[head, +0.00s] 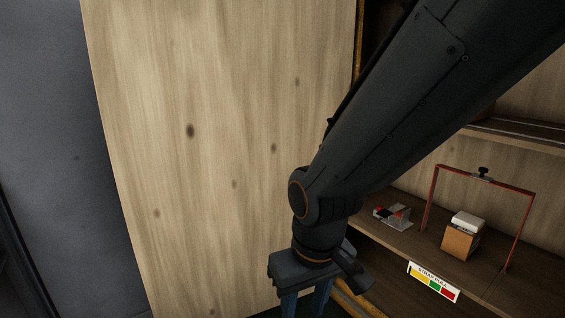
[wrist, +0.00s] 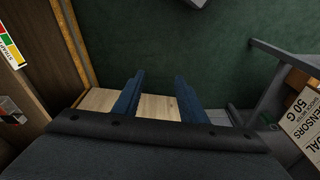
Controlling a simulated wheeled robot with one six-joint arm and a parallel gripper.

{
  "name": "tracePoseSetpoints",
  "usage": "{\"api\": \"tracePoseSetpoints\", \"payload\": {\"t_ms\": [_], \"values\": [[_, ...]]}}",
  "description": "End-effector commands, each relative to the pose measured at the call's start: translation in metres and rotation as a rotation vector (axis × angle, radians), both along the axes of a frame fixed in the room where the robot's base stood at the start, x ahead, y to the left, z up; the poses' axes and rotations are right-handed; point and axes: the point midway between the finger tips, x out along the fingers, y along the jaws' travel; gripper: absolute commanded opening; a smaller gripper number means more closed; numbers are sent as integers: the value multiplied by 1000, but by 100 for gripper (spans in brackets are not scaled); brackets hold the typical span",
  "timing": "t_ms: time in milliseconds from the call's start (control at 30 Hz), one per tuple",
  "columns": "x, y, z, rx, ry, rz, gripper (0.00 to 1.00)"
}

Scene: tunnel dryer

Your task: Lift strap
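A thin red strap (head: 477,178) stands as an arch on the wooden shelf at the right of the head view. A black knob (head: 483,171) sits on its top span. A small cardboard box (head: 461,240) with a white top stands under the arch. A label that appears to read "STRAP PULL" (head: 433,282), with yellow, green and red fields, is on the shelf's front edge. My gripper (head: 305,302) points down to the left of the shelf, apart from the strap. In the wrist view its blue fingers (wrist: 157,80) are spread with nothing between them. The strap is not recognisable there.
A small grey and red device (head: 393,216) sits on the shelf left of the strap. A large wooden panel (head: 220,140) fills the middle left. The wrist view shows green floor (wrist: 225,45) and a white carton marked "SENSORS" (wrist: 305,125) at right.

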Motion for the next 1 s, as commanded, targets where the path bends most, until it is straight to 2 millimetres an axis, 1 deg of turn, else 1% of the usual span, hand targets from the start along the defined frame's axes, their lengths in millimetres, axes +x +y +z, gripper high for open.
{"api": "tracePoseSetpoints", "payload": {"t_ms": [33,100,300,767,867,967,1000], "values": [[-12,5,1,-2,21,18,38],[-26,10,1,-8,51,39,38],[-65,19,4,-24,130,95,38],[-59,-7,44,-27,131,1,38],[-57,-15,56,-27,131,-26,38],[-56,-27,73,-28,132,-63,38],[-56,-32,81,-28,132,-82,38]]}}
